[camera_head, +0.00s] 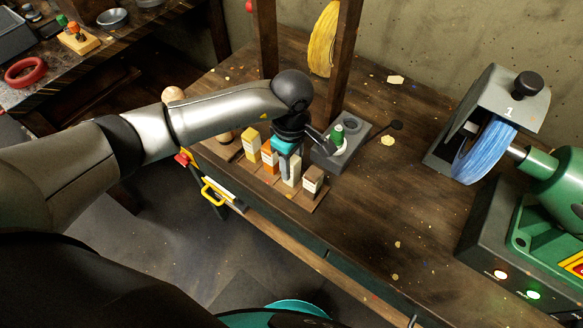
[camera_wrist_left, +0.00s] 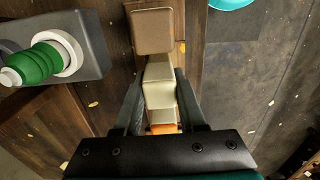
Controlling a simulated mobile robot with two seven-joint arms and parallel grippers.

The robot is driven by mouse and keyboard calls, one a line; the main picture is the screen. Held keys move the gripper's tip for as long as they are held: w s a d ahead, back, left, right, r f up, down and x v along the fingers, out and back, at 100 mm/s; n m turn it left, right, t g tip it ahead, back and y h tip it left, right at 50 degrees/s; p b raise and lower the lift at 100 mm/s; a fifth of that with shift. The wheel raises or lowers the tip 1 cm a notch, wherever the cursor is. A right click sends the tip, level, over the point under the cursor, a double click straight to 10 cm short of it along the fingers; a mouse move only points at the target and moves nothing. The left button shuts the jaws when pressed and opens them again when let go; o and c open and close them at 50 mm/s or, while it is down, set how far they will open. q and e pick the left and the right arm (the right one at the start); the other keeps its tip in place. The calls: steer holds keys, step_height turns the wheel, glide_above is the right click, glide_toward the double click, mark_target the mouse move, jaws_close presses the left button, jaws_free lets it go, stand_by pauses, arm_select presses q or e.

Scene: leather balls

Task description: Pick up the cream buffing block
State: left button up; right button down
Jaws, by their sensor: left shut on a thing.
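The cream buffing block (camera_head: 291,174) stands upright in a row of blocks on a wooden rack (camera_head: 311,203) near the bench's front edge. My left gripper (camera_head: 289,155) points down over it and is shut on it. In the left wrist view the cream block (camera_wrist_left: 160,90) lies between the two fingers (camera_wrist_left: 160,100). I cannot tell whether its base is clear of the rack. A brown-topped block (camera_head: 313,179) is beside it to the right. An orange block (camera_head: 271,163) and a yellow block (camera_head: 253,146) are to its left. My right gripper is not in view.
A grey holder (camera_head: 325,153) with a green-topped item (camera_head: 338,133) stands close behind the rack. A buffing machine with a blue wheel (camera_head: 484,151) is at the right. The bench's middle front is mostly clear. A wooden post (camera_head: 345,50) rises behind my arm.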

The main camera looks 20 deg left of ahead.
arm_select(q)
jaws_close()
steer(key=shift+r, duration=0.1)
step_height(320, 180, up, 20)
steer(key=p, duration=0.1)
stand_by(0.4)
